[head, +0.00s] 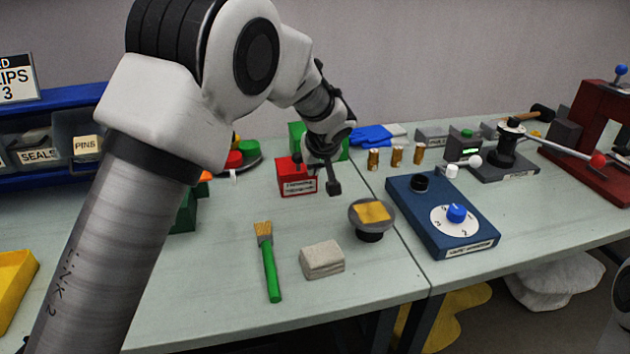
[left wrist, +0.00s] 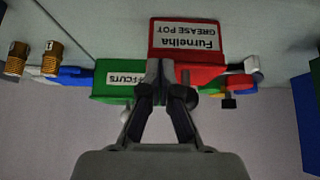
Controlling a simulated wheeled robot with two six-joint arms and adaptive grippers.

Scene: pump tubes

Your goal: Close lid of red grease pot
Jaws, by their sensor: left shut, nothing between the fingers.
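The red grease pot (head: 297,180) is a boxy pot with a white label, standing on the table near its back middle. It also shows upside down in the left wrist view (left wrist: 185,58), with its label legible. My left gripper (head: 333,187) is shut and empty. In the head view its fingertips are just right of the pot, and my wrist hides part of the pot's upper right. In the left wrist view the fingertips (left wrist: 161,82) overlap the pot's left edge; I cannot tell whether they touch it. The lid's angle is unclear. My right gripper is out of view.
A green box (left wrist: 118,82) is close behind the pot. A sander-like grey disc with a yellow pad (head: 372,212), a beige block (head: 321,260) and a green-handled brush (head: 270,265) lie in front. A blue dial box (head: 443,216) stands right. Brass cylinders (head: 397,156) stand behind.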

